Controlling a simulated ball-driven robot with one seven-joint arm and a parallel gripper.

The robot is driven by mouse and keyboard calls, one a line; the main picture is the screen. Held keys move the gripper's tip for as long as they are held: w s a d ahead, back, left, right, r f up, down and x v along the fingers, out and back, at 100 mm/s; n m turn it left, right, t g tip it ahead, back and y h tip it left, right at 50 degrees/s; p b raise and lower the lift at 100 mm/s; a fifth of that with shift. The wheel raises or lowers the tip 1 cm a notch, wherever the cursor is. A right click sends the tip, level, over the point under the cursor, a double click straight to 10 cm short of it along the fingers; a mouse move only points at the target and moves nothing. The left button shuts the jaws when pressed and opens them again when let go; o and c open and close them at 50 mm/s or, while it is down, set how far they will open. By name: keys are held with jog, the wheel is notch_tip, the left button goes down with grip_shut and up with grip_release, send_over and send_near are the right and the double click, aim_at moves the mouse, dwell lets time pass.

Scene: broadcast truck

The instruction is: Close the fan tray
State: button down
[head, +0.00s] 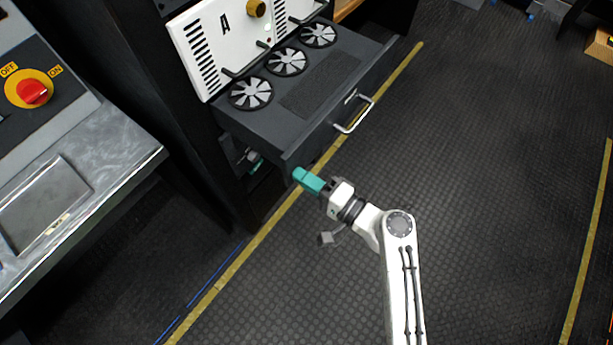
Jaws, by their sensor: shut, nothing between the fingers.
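The fan tray (320,84) is a dark drawer pulled out of the rack, with three round fans in a row and a perforated panel on its top. A pale bar handle (354,115) is on its front face. My gripper (300,175), with teal fingers, is shut and empty. In the picture it is just below the near left corner of the tray's front, left of the handle. I cannot tell whether the fingertips touch the front face.
A white panel marked A (225,40) stands above the tray. A grey console with a red rotary switch (33,92) and a metal desk (120,150) is at the left. Dark floor with yellow lines (240,260) is clear at the right.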

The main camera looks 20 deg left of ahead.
aim_at(229, 126)
jog(key=b+x, duration=0.5)
jog(key=x, duration=0.6)
jog(key=b+x, duration=0.5)
jog(key=x, duration=0.6)
jog(key=shift+f, duration=0.25)
jog(key=shift+w+a+r, duration=0.15)
jog(key=shift+w+a, duration=0.1)
jog(key=shift+a, duration=0.25)
jog(key=shift+r+b, duration=0.2)
jog(key=shift+b, duration=0.1)
jog(key=shift+r, duration=0.1)
